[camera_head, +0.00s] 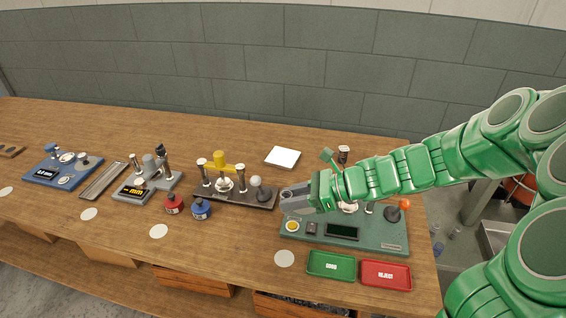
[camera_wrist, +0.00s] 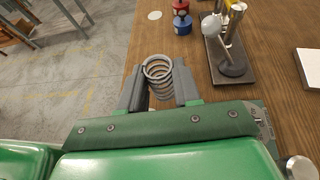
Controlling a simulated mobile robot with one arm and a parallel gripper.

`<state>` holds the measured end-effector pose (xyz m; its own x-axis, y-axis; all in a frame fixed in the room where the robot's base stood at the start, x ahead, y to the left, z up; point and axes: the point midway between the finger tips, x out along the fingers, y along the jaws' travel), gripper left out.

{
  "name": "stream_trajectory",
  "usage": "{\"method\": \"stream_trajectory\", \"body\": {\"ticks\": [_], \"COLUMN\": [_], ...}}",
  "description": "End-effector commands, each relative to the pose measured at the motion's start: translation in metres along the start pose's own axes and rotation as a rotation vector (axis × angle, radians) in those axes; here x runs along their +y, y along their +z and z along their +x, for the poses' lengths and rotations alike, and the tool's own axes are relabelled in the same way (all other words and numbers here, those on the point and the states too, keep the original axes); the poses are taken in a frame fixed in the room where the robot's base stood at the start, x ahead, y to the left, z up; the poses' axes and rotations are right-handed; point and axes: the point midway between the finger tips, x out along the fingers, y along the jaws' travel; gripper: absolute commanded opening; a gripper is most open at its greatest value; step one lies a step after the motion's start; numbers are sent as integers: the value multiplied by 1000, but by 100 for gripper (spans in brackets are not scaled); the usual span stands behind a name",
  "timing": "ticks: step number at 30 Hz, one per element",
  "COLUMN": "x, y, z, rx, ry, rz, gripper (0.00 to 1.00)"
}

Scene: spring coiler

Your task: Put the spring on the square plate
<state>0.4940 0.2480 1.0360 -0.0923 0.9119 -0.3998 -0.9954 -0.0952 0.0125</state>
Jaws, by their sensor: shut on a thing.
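My gripper (camera_wrist: 160,90) is shut on the grey coil spring (camera_wrist: 158,70), which sits between its two grey fingers in the wrist view. In the head view my gripper (camera_head: 290,196) is above the front left part of the green machine base, and I cannot make out the spring there. The square plate (camera_head: 282,157) is white and lies flat on the table behind my gripper, towards the back. It also shows partly at the right edge of the wrist view (camera_wrist: 311,66). Nothing lies on the plate.
A green machine (camera_head: 345,245) stands below my arm, with a green tray (camera_head: 331,265) and a red tray (camera_head: 386,275) in front. A dark fixture with posts (camera_head: 235,193) stands left of my gripper. Table around the plate is clear.

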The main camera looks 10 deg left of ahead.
Motion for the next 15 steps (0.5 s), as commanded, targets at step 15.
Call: {"method": "stream_trajectory", "body": {"ticks": [15], "x": [-162], "y": [14], "z": [1], "rx": [-5], "ry": [-181], "rz": [70], "gripper": [2]}}
